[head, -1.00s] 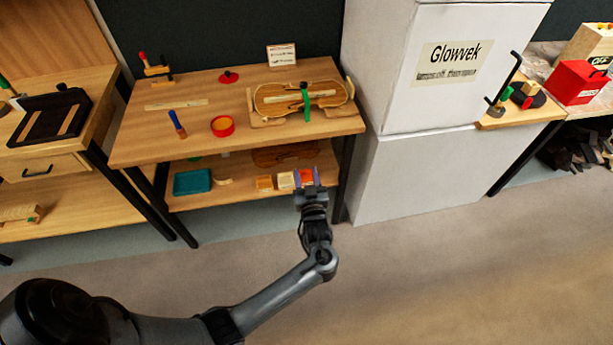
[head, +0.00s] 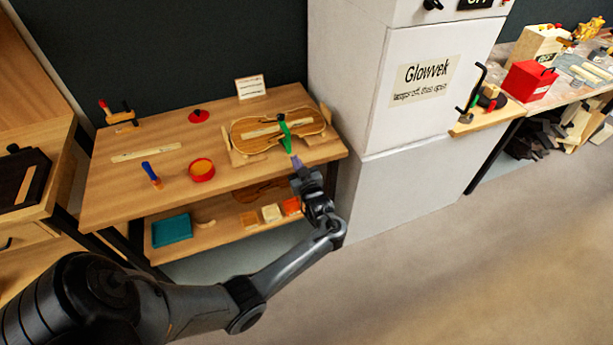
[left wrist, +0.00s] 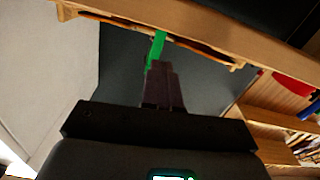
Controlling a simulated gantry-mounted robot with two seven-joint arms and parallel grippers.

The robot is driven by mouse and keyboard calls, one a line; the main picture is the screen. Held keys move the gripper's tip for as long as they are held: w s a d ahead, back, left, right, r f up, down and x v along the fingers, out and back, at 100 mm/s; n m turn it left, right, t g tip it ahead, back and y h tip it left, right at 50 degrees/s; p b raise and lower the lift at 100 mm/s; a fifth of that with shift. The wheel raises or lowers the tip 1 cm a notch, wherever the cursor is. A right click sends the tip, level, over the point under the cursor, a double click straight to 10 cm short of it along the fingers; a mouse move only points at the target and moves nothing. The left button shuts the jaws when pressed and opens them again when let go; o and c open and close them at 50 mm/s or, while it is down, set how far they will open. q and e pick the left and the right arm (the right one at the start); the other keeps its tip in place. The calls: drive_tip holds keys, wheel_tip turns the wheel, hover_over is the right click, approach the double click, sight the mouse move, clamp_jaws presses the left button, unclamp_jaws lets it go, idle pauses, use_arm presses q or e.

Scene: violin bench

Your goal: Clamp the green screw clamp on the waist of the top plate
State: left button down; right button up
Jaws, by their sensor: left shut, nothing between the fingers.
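The violin top plate (head: 243,138) is pale wood and lies on wooden supports near the right end of the bench. The green screw clamp (head: 285,136) stands across the plate at its waist, over a pale strip. The clamp also shows in the left wrist view (left wrist: 157,48), just beyond my fingertips. My left gripper (head: 296,162) is shut and empty at the bench's front edge, just below the clamp's lower end. In the left wrist view its fingers (left wrist: 161,72) overlap the clamp's lower part; I cannot tell whether they touch it. My right gripper is not in view.
The bench (head: 225,178) also holds a red round container (head: 202,170), a blue-handled tool (head: 150,172) and a small sign (head: 251,87). A teal tray (head: 172,229) and blocks sit on the lower shelf. A white cabinet (head: 390,140) stands close on the right.

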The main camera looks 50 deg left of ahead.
sight(289, 145)
use_arm(q)
drive_tip(key=b+x, duration=0.1)
drive_tip(key=x, duration=0.1)
drive_tip(key=b+x, duration=0.1)
drive_tip(key=x, duration=0.1)
drive_tip(key=shift+w, duration=0.25)
drive_tip(key=shift+w+a+r+b, duration=0.1)
drive_tip(key=shift+w+a+b, duration=0.05)
drive_tip(key=shift+a+b, duration=0.2)
drive_tip(key=shift+a, duration=0.2)
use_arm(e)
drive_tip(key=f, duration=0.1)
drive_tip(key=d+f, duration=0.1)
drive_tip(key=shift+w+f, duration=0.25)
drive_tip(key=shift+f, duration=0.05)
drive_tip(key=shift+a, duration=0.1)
use_arm(q)
drive_tip(key=shift+w+a, duration=0.15)
drive_tip(key=shift+a, duration=0.3)
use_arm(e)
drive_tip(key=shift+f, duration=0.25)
use_arm(q)
drive_tip(key=shift+b+x, duration=0.65)
drive_tip(key=shift+x, duration=0.2)
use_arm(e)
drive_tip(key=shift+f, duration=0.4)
use_arm(q)
drive_tip(key=shift+d, duration=0.1)
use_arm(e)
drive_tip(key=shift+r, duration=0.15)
